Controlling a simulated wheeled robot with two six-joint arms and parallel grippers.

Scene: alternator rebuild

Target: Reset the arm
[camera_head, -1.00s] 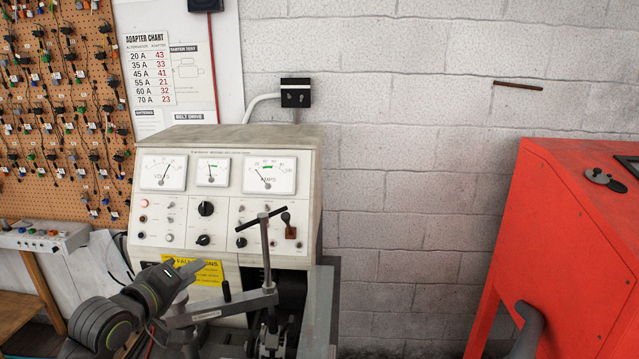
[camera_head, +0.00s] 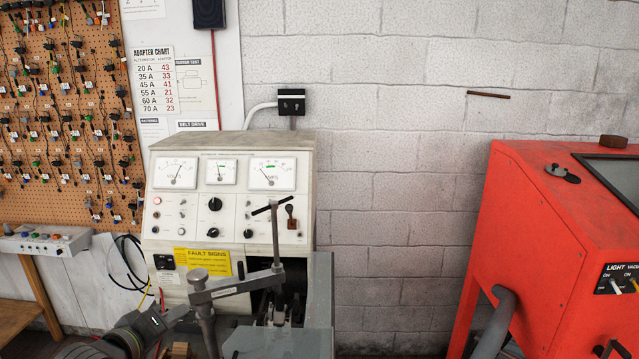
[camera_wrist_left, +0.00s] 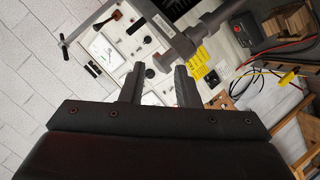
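My left arm comes in low at the left of the head view, with its dark gripper (camera_head: 172,316) in front of the tester bench. In the left wrist view the two fingers of the gripper (camera_wrist_left: 159,82) stand apart with nothing between them. The grey alternator tester (camera_head: 232,215) with its dials is behind it. A metal clamp with a T-handle (camera_head: 274,235) rises close to the right of the gripper; I cannot tell whether they touch. My right gripper is not seen.
A red cabinet (camera_head: 540,240) stands at the right. A pegboard with hanging connectors (camera_head: 65,120) and a switch box (camera_head: 45,240) are at the left. A black cable (camera_head: 125,265) hangs beside the tester. Bare wall lies between tester and cabinet.

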